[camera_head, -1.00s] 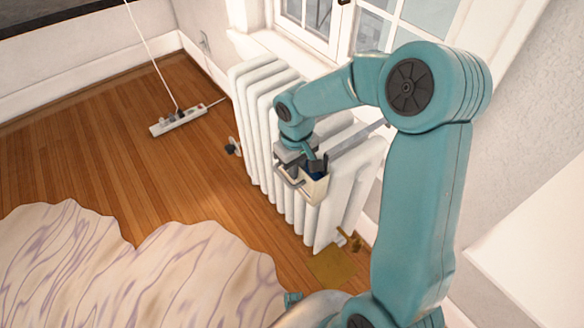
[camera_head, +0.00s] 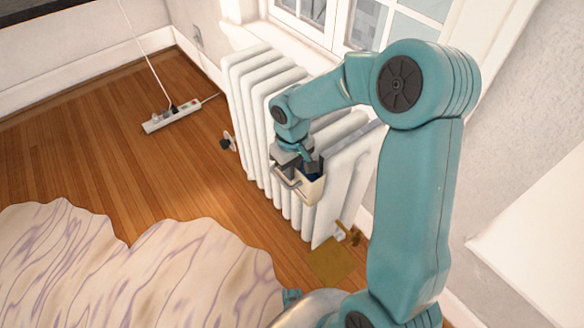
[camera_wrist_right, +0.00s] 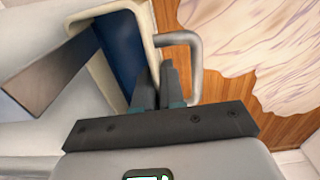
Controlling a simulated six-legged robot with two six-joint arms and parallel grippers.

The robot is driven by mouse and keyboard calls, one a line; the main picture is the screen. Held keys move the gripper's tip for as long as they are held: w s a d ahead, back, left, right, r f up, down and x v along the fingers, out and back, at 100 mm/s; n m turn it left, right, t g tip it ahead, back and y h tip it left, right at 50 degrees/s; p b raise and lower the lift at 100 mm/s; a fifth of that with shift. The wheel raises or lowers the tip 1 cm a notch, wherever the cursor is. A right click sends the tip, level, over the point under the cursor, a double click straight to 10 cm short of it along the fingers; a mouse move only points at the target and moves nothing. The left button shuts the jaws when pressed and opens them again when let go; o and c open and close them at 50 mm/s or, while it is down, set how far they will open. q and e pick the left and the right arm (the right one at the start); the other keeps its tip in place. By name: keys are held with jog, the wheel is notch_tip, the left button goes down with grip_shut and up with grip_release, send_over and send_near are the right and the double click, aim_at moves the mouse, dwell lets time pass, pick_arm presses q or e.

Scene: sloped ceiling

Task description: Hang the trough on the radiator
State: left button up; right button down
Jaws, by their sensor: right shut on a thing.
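The trough (camera_head: 313,190) is a small cream box with a dark inside and a grey handle, at the front face of the white radiator (camera_head: 248,95). My right gripper (camera_head: 296,168) is shut on it, at the rim near the handle. In the right wrist view, the trough's cream rim (camera_wrist_right: 146,20), blue inside (camera_wrist_right: 122,45) and grey handle (camera_wrist_right: 190,62) show beside my right fingers (camera_wrist_right: 158,88). A dark flat bar (camera_wrist_right: 50,75) reaches left from the trough over pale surfaces. Whether the trough rests on the radiator cannot be told. My left gripper is not in view.
A power strip (camera_head: 172,117) with a white cord lies on the wooden floor left of the radiator. A valve (camera_head: 350,232) is at the radiator's lower right. A wavy pale rug (camera_head: 130,270) covers the front left floor. A window (camera_head: 335,20) is behind the radiator.

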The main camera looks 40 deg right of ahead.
jog(key=c, duration=1.1)
grip_release()
jog(key=shift+c, duration=0.2)
notch_tip(320, 180, up, 16)
jog(key=p, duration=0.5)
jog(key=shift+r, duration=0.2)
